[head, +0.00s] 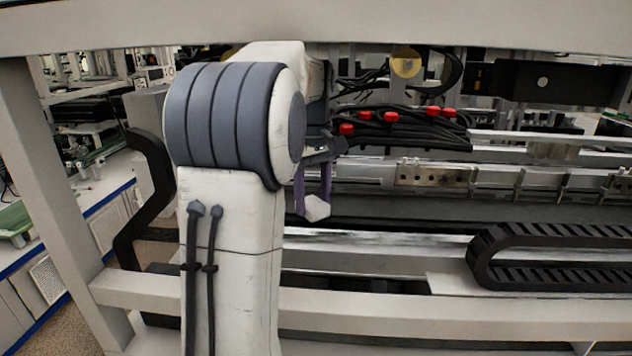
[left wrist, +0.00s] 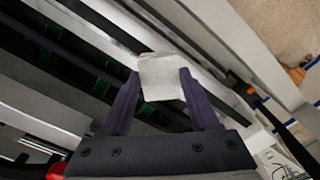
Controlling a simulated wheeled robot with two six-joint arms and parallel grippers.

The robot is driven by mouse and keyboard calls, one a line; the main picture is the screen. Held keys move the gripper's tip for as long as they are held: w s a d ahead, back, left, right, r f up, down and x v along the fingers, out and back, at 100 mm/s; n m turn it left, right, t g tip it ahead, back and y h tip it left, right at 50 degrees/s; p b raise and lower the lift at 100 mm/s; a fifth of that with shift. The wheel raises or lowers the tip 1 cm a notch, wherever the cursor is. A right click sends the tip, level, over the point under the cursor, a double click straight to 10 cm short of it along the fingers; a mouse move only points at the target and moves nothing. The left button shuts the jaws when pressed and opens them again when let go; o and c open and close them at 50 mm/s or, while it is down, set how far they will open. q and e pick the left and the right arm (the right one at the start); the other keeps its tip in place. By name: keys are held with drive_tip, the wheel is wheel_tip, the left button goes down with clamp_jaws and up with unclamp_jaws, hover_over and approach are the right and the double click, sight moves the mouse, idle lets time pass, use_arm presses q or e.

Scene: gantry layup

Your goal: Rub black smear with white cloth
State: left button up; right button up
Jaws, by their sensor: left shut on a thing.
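My left gripper (head: 314,195) has two purple fingers shut on a white cloth (head: 317,208). The cloth is a small folded pad that sticks out past the fingertips. In the left wrist view the cloth (left wrist: 161,77) sits between the tips of my left gripper (left wrist: 160,88). In the head view, dark smudgy marks that look like the black smear (head: 425,238) lie along a pale metal rail, right of and below the cloth. The cloth appears apart from these marks. My forearm hides the rail's left part. My right gripper is not in view.
A black cable chain (head: 490,262) lies at the right on the gantry. White frame beams cross above and in front (head: 400,314). Black cables with red caps (head: 391,117) run behind the gripper. A workbench (head: 110,190) stands at the left.

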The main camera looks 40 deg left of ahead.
sight(307, 198)
use_arm(q)
drive_tip(key=shift+w+a+r+n, duration=0.15)
drive_tip(key=shift+a+r+n, duration=0.2)
drive_tip(key=shift+a, duration=0.2)
drive_tip(key=shift+w+a+r+n, duration=0.15)
drive_tip(key=shift+a+r+n, duration=0.1)
drive_tip(key=shift+a+r, duration=0.3)
drive_tip(key=shift+w+a+f+b, duration=0.1)
drive_tip(key=shift+w+f+b, duration=0.05)
drive_tip(key=shift+f+b, duration=0.15)
wheel_tip(307, 198, down, 5)
drive_tip(key=b, duration=0.6)
drive_tip(key=shift+f, duration=0.2)
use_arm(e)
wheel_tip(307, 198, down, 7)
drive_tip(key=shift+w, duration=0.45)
use_arm(q)
drive_tip(key=shift+f+b, duration=0.75)
drive_tip(key=shift+f, duration=0.3)
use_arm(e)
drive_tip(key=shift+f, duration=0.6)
use_arm(q)
drive_tip(key=shift+r, duration=0.1)
